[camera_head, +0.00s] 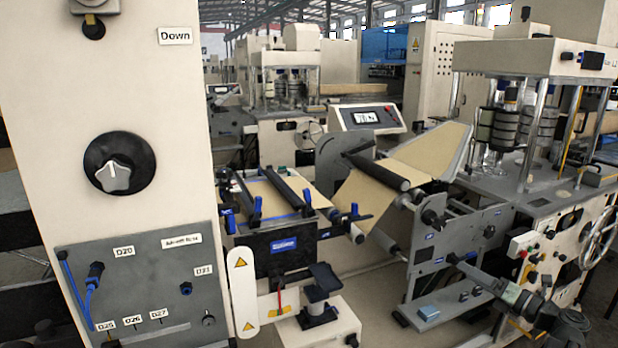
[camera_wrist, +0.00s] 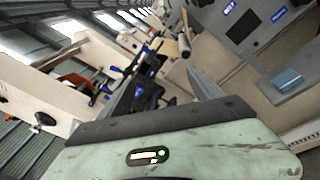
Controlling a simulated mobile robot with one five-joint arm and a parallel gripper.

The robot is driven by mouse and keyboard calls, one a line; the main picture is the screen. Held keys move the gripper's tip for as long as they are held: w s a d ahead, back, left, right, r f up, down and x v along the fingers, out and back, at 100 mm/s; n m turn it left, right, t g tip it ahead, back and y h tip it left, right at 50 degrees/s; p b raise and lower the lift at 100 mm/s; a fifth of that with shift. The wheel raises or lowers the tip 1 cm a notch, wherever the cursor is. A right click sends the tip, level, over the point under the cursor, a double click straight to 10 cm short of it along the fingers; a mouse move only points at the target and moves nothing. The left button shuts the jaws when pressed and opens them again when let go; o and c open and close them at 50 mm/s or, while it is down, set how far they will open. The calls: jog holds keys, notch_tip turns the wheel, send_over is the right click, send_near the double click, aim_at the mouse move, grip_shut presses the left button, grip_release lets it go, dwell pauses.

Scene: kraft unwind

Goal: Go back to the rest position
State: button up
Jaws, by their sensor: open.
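My arm comes in from the lower right of the head view, with a pale green wrist housing and a dark forward end. My gripper (camera_head: 462,263) is at that end, in front of the grey side plate of the paper unwind stand (camera_head: 428,262). It is open, and I see nothing held in it. In the wrist view the pale green housing with a small lit display fills the bottom. A grey finger rises from its dark front edge, pointing up and left.
A blue box (camera_head: 428,311) lies on a grey tray below my gripper; it also shows in the wrist view (camera_wrist: 287,78). Right are a handwheel (camera_head: 599,238) and a press. Kraft paper (camera_head: 440,150) runs over rollers mid-view.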

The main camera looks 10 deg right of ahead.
jog(key=w+a+f+n+g+y+p, duration=0.1)
jog(key=w+a+n+g, duration=0.2)
jog(key=a, duration=0.8)
jog(key=w+a+f+n+g+y+p, duration=0.2)
jog(key=w+a+n+g, duration=0.1)
jog(key=a, duration=0.8)
jog(key=w+a+f+n+g+y+p, duration=0.1)
jog(key=w+a+n+g, duration=0.2)
jog(key=a, duration=0.9)
jog(key=s+a+f+n+g+h+p, duration=0.1)
jog(key=s+a+f+n+g+h, duration=0.2)
jog(key=a+n, duration=0.4)
jog(key=s+a+f+n+g+h+p, duration=0.1)
jog(key=s+a+f+n+g+h, duration=0.15)
jog(key=s+a+f+n, duration=0.35)
jog(key=s+d+f+n+g+h, duration=0.2)
jog(key=d+f+n+h, duration=0.2)
jog(key=n, duration=1.3)
jog(key=d+h, duration=0.2)
jog(key=d, duration=0.2)
jog(key=shift+s+d+n, duration=0.4)
